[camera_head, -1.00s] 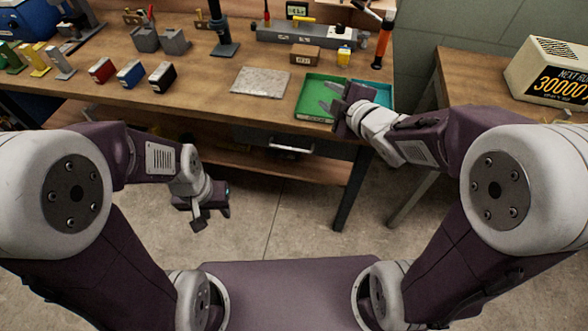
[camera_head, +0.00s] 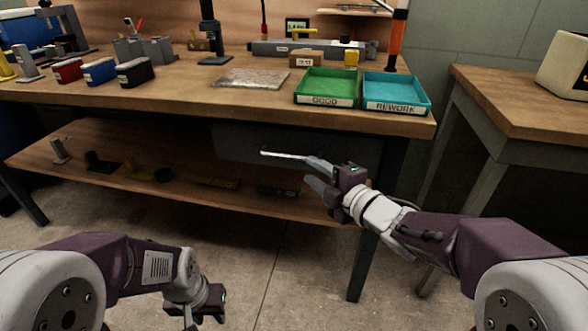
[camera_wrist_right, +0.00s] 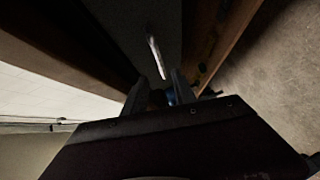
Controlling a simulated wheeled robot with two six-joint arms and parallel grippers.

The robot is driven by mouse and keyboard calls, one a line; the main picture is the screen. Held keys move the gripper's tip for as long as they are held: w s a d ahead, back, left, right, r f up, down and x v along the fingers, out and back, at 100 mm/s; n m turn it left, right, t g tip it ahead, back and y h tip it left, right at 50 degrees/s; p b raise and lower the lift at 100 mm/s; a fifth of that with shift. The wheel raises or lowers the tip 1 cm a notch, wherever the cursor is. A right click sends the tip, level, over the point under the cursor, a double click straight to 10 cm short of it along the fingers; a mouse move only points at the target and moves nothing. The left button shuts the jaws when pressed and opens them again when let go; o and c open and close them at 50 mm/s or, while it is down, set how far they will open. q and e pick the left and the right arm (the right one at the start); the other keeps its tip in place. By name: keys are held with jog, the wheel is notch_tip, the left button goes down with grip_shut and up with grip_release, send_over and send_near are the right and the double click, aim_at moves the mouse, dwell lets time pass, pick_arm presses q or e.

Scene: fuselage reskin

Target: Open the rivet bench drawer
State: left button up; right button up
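The rivet bench drawer (camera_head: 235,142) is a dark front under the bench top, in shadow, and looks closed. Its pale bar handle (camera_head: 280,154) runs across the front and also shows in the right wrist view (camera_wrist_right: 155,52). My right gripper (camera_head: 312,172) points left at the right end of the handle, fingers parted. In the right wrist view its fingers (camera_wrist_right: 158,92) are apart and the handle lies just beyond the tips; contact cannot be told. My left gripper (camera_head: 207,305) hangs low in front of the bench, away from the drawer, its fingers partly cut off.
The bench top (camera_head: 180,98) holds a green tray (camera_head: 326,101), a teal tray (camera_head: 396,107), a grey plate (camera_head: 250,79) and small coloured bins. A lower shelf (camera_head: 130,185) holds small parts. A second table (camera_head: 525,105) stands right. Floor before the bench is clear.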

aim_at(293, 158)
jog(key=b+x, duration=0.3)
jog(key=x, duration=0.5)
jog(key=shift+w+a+f, duration=0.1)
jog(key=shift+w+a, duration=0.05)
jog(key=shift+w, duration=0.2)
grip_shut()
dwell(0.9)
